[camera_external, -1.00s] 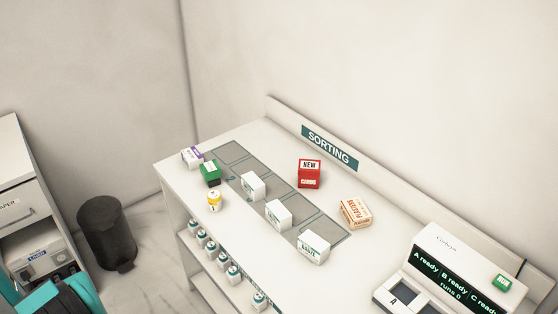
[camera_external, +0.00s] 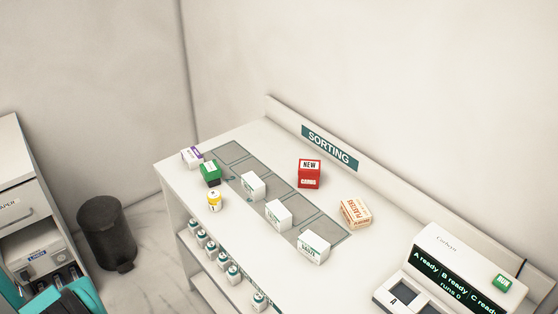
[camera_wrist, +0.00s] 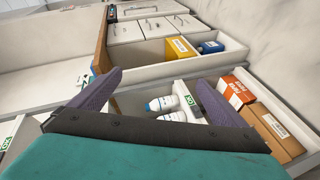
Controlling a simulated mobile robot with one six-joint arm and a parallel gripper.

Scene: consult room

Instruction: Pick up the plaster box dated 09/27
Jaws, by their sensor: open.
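An orange-and-cream plaster box (camera_external: 354,213) lies on the sorting counter right of the red box in the external view; no date is readable on it. In the wrist view, an orange-and-white box (camera_wrist: 237,91) and a brown box with a white label (camera_wrist: 272,128) stand side by side in an open drawer at the right. Their print is too small to read. My gripper (camera_wrist: 158,80) is open and empty, its two purple-grey fingers spread above the drawer area. The boxes are beyond its right finger, apart from it.
White bottles (camera_wrist: 163,103) lie between the fingers in the wrist view. An upper compartment holds a yellow box (camera_wrist: 181,48) and a blue item (camera_wrist: 210,47). Drawer walls surround these things. A dark bin (camera_external: 106,233) stands beside the counter (camera_external: 140,0).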

